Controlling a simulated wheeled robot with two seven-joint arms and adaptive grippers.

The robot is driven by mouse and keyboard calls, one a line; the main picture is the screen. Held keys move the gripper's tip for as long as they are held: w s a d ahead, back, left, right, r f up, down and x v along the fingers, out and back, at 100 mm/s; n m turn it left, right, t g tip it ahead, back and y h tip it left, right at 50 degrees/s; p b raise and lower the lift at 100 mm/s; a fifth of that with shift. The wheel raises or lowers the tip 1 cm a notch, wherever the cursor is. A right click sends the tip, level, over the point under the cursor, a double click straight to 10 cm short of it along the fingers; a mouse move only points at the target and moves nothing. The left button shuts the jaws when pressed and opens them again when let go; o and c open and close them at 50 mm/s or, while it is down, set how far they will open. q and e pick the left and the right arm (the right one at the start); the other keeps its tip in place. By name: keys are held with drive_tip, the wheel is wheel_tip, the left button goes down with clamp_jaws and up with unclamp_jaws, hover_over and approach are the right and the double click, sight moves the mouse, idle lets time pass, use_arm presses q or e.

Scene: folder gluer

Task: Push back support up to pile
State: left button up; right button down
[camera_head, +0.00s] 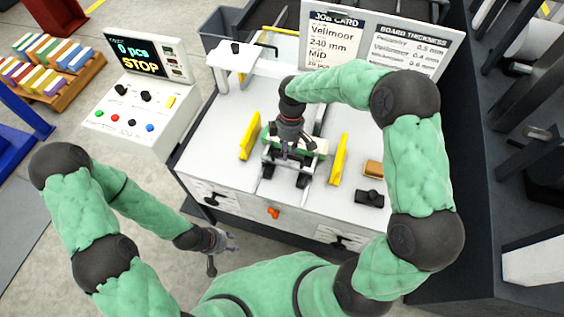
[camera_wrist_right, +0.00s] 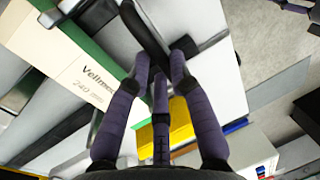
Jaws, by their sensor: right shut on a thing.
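The pile (camera_wrist_right: 85,85) is a cream block with a green edge, printed "Vellmoor 240 mm" in the right wrist view. In the head view it is largely hidden under my right gripper (camera_head: 292,148), between two yellow side guides (camera_head: 250,136). In the right wrist view my right gripper (camera_wrist_right: 163,58) is shut on a black bar (camera_wrist_right: 139,24), which looks like the back support. The bar is beside the pile; I cannot tell whether they touch. My left gripper (camera_head: 230,242) hangs empty in front of the machine, its small fingers apparently spread.
A control box (camera_head: 140,95) reading "0 pcs STOP" stands left of the white machine top (camera_head: 205,155). A job card board (camera_head: 380,38) stands behind. A black block (camera_head: 370,199) and a brown block (camera_head: 373,168) lie to the right. An orange knob (camera_head: 273,212) is on the front.

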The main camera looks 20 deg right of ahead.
drive_tip(key=shift+w+d, duration=0.4)
drive_tip(key=shift+w, duration=0.2)
drive_tip(key=shift+w+d, duration=0.4)
drive_tip(key=shift+w, duration=0.2)
drive_tip(key=c, duration=1.1)
unclamp_jaws()
wheel_tip(320, 180, up, 12)
drive_tip(key=w+d, duration=0.1)
drive_tip(key=w, duration=0.1)
drive_tip(key=shift+d, duration=0.15)
drive_tip(key=shift+s+f, duration=0.1)
drive_tip(key=shift+f, duration=0.05)
